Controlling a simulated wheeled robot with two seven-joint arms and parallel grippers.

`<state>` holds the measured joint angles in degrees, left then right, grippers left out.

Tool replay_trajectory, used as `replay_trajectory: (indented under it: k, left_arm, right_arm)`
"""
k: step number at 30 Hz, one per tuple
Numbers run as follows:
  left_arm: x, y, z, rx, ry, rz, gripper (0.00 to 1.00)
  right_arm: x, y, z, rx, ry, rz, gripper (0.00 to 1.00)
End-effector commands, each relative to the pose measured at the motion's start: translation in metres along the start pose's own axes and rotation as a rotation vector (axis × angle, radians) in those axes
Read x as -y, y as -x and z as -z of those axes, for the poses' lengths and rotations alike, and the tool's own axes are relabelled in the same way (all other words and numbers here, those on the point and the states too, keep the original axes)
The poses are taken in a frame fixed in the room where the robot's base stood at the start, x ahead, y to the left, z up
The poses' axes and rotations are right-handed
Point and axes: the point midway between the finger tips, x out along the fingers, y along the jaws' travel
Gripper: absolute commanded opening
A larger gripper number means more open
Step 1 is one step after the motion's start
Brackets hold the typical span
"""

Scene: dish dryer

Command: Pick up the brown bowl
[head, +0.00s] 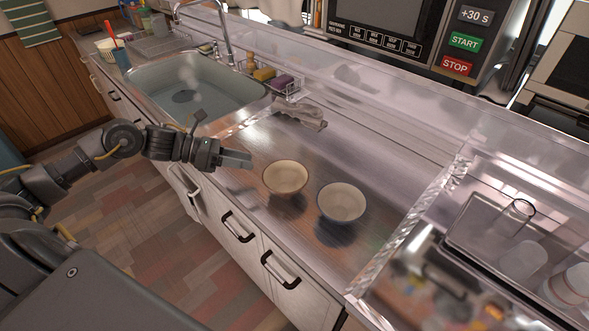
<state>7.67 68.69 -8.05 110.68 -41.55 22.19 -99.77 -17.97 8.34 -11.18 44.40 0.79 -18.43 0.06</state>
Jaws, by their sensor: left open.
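Two small bowls stand upright on the metal counter (395,172) in the head view. The left one, the brown bowl (286,179), has a tan rim and a pale inside. The right one (341,205) has a darker, bluish-grey outside and a pale inside, and stands close beside the brown bowl. My left gripper (236,159) is open and empty, just left of the brown bowl and apart from it. Its fingers point right, towards the bowl. My right gripper is not in view.
A sink (192,92) with a faucet (228,50) lies at the back left. A rack with sponges (265,74) and a grey crumpled thing (300,113) are behind the bowls. A clear dish dryer tray (480,245) is at the right. Cabinet fronts (235,225) drop below the counter edge.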

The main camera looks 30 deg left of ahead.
Motion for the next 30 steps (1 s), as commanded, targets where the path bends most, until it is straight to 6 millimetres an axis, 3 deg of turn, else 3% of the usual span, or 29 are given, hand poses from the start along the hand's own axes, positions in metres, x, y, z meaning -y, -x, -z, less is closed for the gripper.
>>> replay_trajectory:
  k: [7, 12, 18, 26, 30]
  left_arm:
    - [0.0, -0.001, 0.0, 0.003, 0.003, -0.003, 0.44]
    - [0.001, -0.024, -0.002, 0.007, 0.002, -0.001, 0.44]
    - [0.0, -0.049, -0.001, 0.004, 0.002, -0.002, 0.44]
    - [0.0, -0.06, -0.001, 0.002, 0.002, 0.0, 0.44]
    - [0.001, -0.081, -0.003, 0.003, 0.002, 0.002, 0.44]
  right_arm:
    - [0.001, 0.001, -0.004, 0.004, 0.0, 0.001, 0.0]
    - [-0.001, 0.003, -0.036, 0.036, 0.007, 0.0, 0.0]
    - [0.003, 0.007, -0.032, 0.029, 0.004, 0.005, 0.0]
    - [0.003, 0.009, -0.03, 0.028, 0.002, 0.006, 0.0]
    - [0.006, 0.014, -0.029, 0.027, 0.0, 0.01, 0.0]
